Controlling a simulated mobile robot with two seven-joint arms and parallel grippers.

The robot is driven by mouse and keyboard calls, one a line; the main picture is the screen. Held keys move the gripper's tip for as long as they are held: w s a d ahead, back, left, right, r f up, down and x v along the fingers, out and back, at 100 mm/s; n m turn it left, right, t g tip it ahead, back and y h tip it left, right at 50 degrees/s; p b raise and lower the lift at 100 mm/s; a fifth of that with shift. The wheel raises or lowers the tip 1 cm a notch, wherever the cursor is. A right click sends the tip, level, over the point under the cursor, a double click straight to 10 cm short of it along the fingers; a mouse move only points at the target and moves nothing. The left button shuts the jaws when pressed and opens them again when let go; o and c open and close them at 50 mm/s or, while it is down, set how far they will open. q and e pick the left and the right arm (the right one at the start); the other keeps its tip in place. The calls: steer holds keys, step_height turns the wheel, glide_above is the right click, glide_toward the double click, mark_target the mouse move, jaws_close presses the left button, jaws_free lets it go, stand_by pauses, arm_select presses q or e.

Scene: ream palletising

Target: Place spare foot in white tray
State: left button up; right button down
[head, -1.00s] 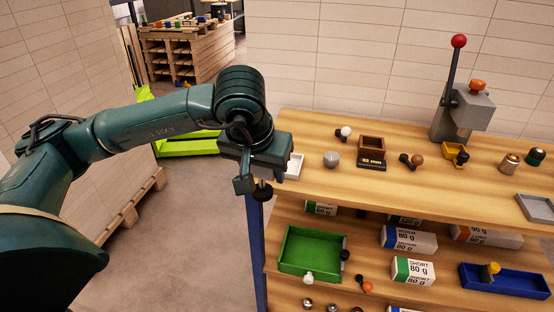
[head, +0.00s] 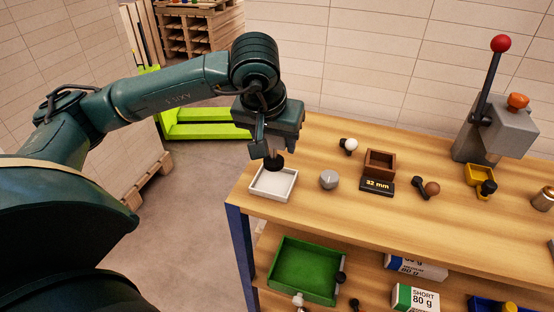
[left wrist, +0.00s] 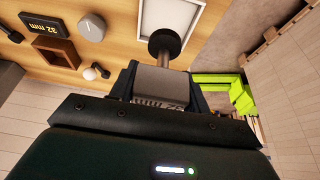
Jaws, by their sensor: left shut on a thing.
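The white tray (head: 273,192) stands at the left end of the wooden bench top, and part of it shows in the left wrist view (left wrist: 196,31). My left gripper (head: 273,150) is shut on the spare foot (head: 274,164), a black round-ended part with a stem. In the head view the foot's round end appears over the back part of the tray; whether it touches is hard to tell. In the left wrist view the foot (left wrist: 164,41) points away from the jaws, beside the tray's edge. My right gripper is not in view.
A grey knob (head: 329,180) stands right of the tray. A lever press (head: 495,130) stands at the right. A green tray (head: 306,268) is on the shelf below.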

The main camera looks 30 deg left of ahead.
mark_target(275, 158)
arm_select(q)
step_height(275, 158, down, 5)
steer(key=shift+r, duration=0.15)
steer(key=shift+f, duration=0.3)
steer(key=o, duration=1.2)
steer(key=shift+r, duration=0.3)
steer(key=v, duration=1.1)
steer(key=shift+s+r, duration=0.25)
steer(key=shift+r, duration=0.05)
steer(key=shift+d, duration=0.1)
